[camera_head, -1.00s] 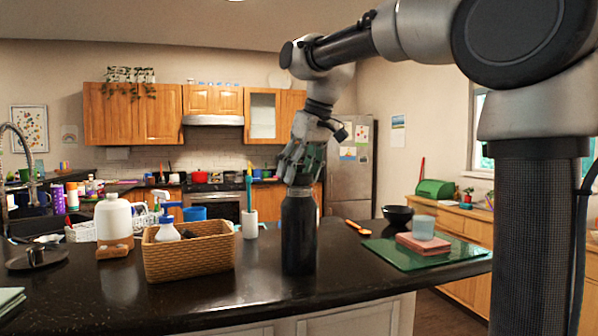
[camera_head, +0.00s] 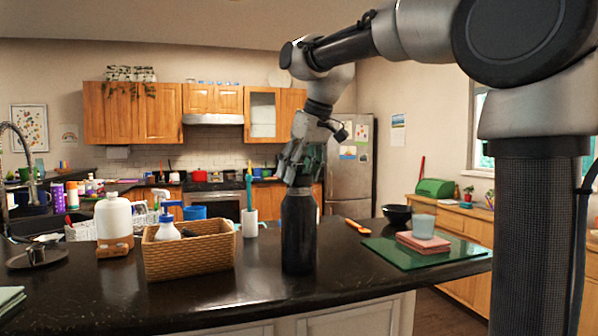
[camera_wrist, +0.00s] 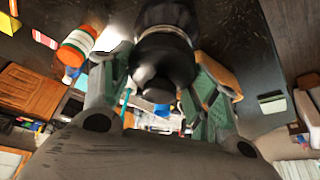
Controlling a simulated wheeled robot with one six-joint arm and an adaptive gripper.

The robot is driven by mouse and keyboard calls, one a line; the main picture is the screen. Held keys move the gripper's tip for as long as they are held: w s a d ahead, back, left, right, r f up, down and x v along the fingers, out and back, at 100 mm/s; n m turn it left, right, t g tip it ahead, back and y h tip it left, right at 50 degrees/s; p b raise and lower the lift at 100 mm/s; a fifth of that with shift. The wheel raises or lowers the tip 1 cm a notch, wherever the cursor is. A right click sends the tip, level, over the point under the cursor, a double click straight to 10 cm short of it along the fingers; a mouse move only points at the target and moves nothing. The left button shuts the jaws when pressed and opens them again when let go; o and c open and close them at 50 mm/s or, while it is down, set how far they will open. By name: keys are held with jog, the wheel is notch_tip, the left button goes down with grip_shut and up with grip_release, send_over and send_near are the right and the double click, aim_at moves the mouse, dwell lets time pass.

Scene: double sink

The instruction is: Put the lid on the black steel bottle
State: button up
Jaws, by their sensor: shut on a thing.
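The black steel bottle (camera_head: 298,235) stands upright on the dark counter, with a pale band near its top. My gripper (camera_head: 300,172) points down right over the bottle's mouth. In the wrist view, the fingers of my gripper (camera_wrist: 160,85) are on either side of a dark, round lid (camera_wrist: 165,58). They are shut on it. The lid is in line with the bottle's pale neck band (camera_wrist: 165,30) and appears to be at its mouth. The fingers hide the join in the head view, so I cannot tell whether the lid is fully seated.
A wicker basket (camera_head: 190,256) with a spray bottle and a white jug (camera_head: 114,225) stand to the left. A white cup (camera_head: 249,222) is behind. A green glass board (camera_head: 400,256) with pink sponges and a black bowl (camera_head: 397,214) are to the right. The front counter is clear.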

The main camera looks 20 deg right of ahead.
dwell(0.3)
jog(key=o, duration=1.1)
jog(key=o, duration=0.3)
jog(key=shift+r, duration=3.5)
jog(key=shift+c, duration=0.3)
